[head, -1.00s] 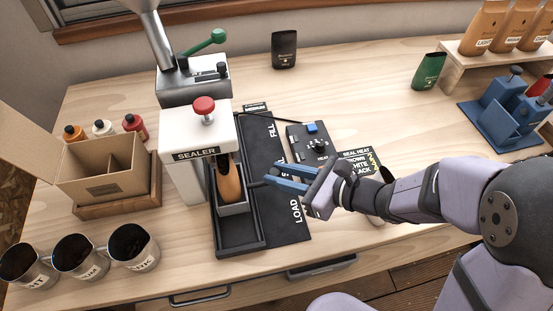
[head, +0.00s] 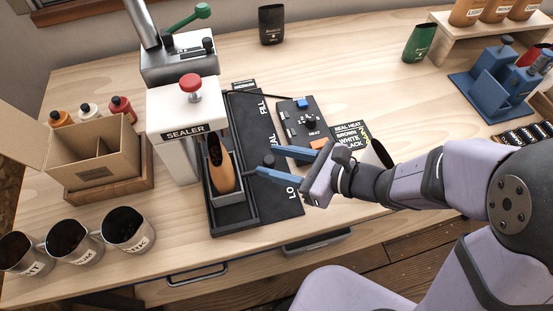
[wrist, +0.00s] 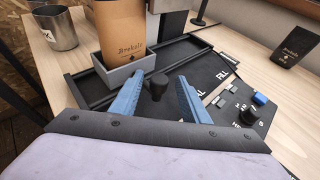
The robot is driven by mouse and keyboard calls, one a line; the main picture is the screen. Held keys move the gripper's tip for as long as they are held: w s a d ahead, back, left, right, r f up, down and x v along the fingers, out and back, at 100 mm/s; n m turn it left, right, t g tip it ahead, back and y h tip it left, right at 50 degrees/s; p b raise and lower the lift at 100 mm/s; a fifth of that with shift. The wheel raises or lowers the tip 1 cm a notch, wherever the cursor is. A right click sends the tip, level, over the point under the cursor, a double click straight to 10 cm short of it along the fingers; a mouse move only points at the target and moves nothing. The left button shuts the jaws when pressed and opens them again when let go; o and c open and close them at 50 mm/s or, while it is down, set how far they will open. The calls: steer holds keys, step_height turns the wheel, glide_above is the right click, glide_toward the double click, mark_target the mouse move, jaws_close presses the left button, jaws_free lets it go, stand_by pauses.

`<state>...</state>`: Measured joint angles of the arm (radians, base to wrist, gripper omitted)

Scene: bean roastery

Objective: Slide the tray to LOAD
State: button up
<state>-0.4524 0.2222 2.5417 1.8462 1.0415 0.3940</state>
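The tray is a small grey open box (head: 226,198) on the black rail track (head: 236,220), just in front of the sealer head (head: 185,132). A brown open-topped pouch (head: 221,175) stands in it, leaning. In the wrist view the tray (wrist: 128,80) is left of my fingers. A black knob (wrist: 157,84) stands between my two blue fingers, with visible gaps to both. My gripper (head: 266,160) is open around that knob, near the partly hidden SEAL label. The LOAD label (head: 292,192) is toward the table's front edge, partly covered by a finger.
A control box (head: 304,120) and a sign card (head: 350,137) lie right of the track. Metal cups (head: 127,230) and a cardboard box (head: 98,150) stand left. A dark pouch (head: 271,25) stands behind. The track's front end is clear.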

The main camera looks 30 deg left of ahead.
stand_by(0.3)
steer(key=b+v, duration=0.2)
steer(key=b, duration=0.2)
steer(key=shift+d+f, duration=0.1)
steer(key=shift+d, duration=0.2)
steer(key=shift+b+v, duration=0.55)
steer(key=shift+v, duration=1.85)
steer(key=shift+a+r, duration=0.1)
steer(key=shift+r, duration=0.1)
steer(key=shift+c, duration=0.2)
steer(key=s+a+r+n+g+h+p, duration=0.55)
steer(key=s+a+r+g+p, duration=0.4)
steer(key=p, duration=1.15)
steer(key=w+d+f+n+t+h+p, duration=0.1)
steer(key=w+d+f+n+t+h, duration=0.15)
steer(key=w, duration=0.35)
steer(key=w+d+f+n+t+h, duration=0.1)
steer(key=w+f+n+t+h, duration=0.1)
steer(key=w+f+n+t, duration=0.3)
steer(key=shift+s+a+f+m+g+p, duration=0.25)
steer(key=shift+a+f+m+p, duration=0.1)
steer(key=shift+f, duration=0.25)
steer(key=shift+s+a+f+m+g+p, duration=0.1)
steer(key=shift+a+f+m+g+p, duration=0.1)
steer(key=shift+a+f+m, duration=0.3)
steer(key=shift+s+a+f+m+g+p, duration=0.2)
steer(key=shift+f+m+g+p, duration=0.1)
steer(key=shift+f, duration=0.4)
